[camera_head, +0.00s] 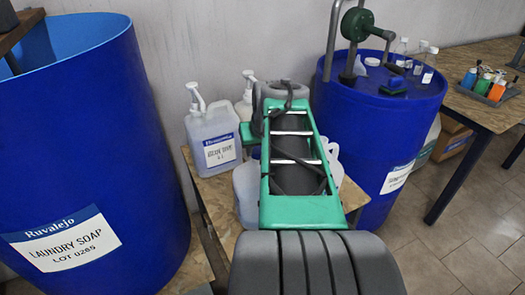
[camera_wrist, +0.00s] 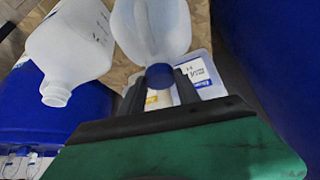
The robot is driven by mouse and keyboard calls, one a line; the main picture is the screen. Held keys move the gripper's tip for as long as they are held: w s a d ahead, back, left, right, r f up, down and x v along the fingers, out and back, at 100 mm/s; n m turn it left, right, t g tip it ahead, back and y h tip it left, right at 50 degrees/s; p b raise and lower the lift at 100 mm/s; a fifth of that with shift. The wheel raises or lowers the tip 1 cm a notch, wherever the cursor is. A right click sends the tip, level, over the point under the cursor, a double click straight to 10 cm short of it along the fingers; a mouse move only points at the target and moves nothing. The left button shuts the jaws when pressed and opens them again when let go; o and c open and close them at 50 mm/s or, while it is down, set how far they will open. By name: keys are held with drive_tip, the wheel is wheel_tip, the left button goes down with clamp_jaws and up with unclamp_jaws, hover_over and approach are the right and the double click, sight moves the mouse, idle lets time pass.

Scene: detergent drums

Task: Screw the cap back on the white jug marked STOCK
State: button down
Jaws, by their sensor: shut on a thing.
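Two white translucent jugs stand on the wooden table. In the wrist view one jug (camera_wrist: 150,30) has a blue cap (camera_wrist: 159,76) at its neck. My gripper (camera_wrist: 158,88) is shut on this cap, with a dark finger on each side. I cannot tell whether the cap is seated on the threads. The other jug (camera_wrist: 72,45) has an open, bare mouth and dark writing too small to read. In the head view my arm hides much of both jugs; one shows at its left (camera_head: 246,192), the other at its right (camera_head: 332,158). No STOCK mark is legible.
A pump jug (camera_head: 212,135) stands behind at left. A large blue drum (camera_head: 90,150) stands at left, and another blue drum (camera_head: 380,130) with a hand pump (camera_head: 365,25) and small bottles stands at right. A tray of bottles (camera_head: 490,88) sits on a far-right table.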

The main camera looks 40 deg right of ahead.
drive_tip(key=shift+f, duration=0.2)
drive_tip(key=shift+w+a+f+m+h+b, duration=0.1)
drive_tip(key=shift+a+m+h+b, duration=0.2)
drive_tip(key=shift+m+b, duration=0.35)
drive_tip(key=m, duration=0.1)
drive_tip(key=m+g+p, duration=0.1)
drive_tip(key=m, duration=0.1)
drive_tip(key=shift+w+r+h, duration=0.1)
drive_tip(key=shift+r+h, duration=0.15)
drive_tip(key=shift+h, duration=0.15)
drive_tip(key=c, duration=1.1)
unclamp_jaws()
drive_tip(key=shift+d+f+m+g, duration=0.15)
drive_tip(key=shift+m+g, duration=0.15)
drive_tip(key=shift+m, duration=0.05)
drive_tip(key=shift+c, duration=0.2)
drive_tip(key=o, duration=0.3)
drive_tip(key=shift+o, duration=0.6)
drive_tip(key=o, duration=0.3)
drive_tip(key=shift+r, duration=0.2)
